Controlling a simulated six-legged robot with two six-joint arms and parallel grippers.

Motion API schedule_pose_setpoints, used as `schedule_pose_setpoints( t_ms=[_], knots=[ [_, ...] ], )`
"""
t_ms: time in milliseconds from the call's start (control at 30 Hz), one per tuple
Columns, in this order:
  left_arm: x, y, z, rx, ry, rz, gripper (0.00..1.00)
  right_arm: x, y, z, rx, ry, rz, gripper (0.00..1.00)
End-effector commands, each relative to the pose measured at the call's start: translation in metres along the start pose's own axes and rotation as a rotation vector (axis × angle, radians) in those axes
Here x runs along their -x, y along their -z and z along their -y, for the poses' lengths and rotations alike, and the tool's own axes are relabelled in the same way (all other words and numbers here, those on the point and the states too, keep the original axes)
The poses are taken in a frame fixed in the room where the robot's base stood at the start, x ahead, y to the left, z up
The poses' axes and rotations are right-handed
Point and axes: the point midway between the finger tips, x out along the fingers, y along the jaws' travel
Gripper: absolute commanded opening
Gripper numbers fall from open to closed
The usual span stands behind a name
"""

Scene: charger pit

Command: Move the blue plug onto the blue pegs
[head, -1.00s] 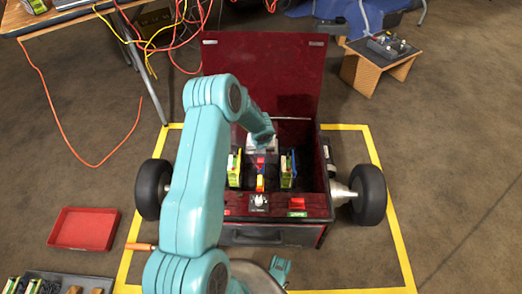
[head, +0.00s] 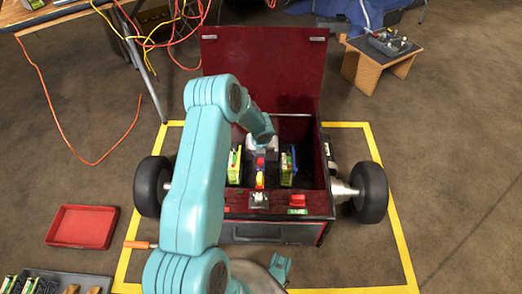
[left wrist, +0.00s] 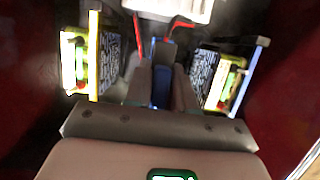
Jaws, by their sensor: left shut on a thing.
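My left arm reaches over the open red chest (head: 318,205), and its gripper (head: 262,148) is low inside it. In the left wrist view the two grey fingers (left wrist: 161,88) are shut on a narrow blue piece, the blue plug (left wrist: 161,90). Most of the plug is hidden between the fingers. A yellow-edged green module (head: 235,167) stands left of the gripper and a blue-edged one (head: 288,168) right of it. Red and yellow parts (head: 260,181) sit in front of the gripper. I cannot make out the blue pegs.
The chest's raised lid (head: 262,75) stands behind the arm. A red switch (head: 298,201) is on the front rim. Wheels (head: 153,188) flank the chest inside yellow floor tape. A red tray (head: 82,226) lies at left, and a wooden stool (head: 378,70) stands at back right.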

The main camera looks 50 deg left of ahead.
Motion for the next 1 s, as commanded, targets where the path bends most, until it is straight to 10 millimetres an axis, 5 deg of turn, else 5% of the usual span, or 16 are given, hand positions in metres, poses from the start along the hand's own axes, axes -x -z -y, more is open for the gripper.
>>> schedule_pose_setpoints(
  t_ms=[133, 167, 233, 267, 667, 1000],
  knots=[
    [-0.004, 0.001, 0.000, 0.000, 0.000, 0.000, 0.00, -0.003, 0.000, -0.001, 0.000, 0.000, 0.000, 0.54],
    [-0.004, 0.001, 0.000, 0.000, 0.000, 0.000, 0.27, -0.003, 0.000, -0.001, 0.000, 0.000, 0.000, 0.54],
    [-0.003, 0.001, 0.000, 0.000, 0.000, 0.000, 0.50, -0.002, 0.000, -0.001, 0.000, 0.000, 0.000, 0.54],
    [-0.003, 0.001, 0.000, 0.000, 0.000, 0.000, 0.54, -0.002, 0.000, -0.001, 0.000, 0.000, 0.000, 0.54],
    [-0.003, 0.001, 0.000, 0.000, 0.000, 0.000, 0.54, -0.002, 0.010, -0.001, 0.001, 0.000, -0.030, 0.54],
    [0.087, -0.002, 0.000, -0.001, 0.000, 0.001, 0.54, 0.035, -0.002, 0.014, 0.005, 0.001, 0.006, 0.54]
  ],
)
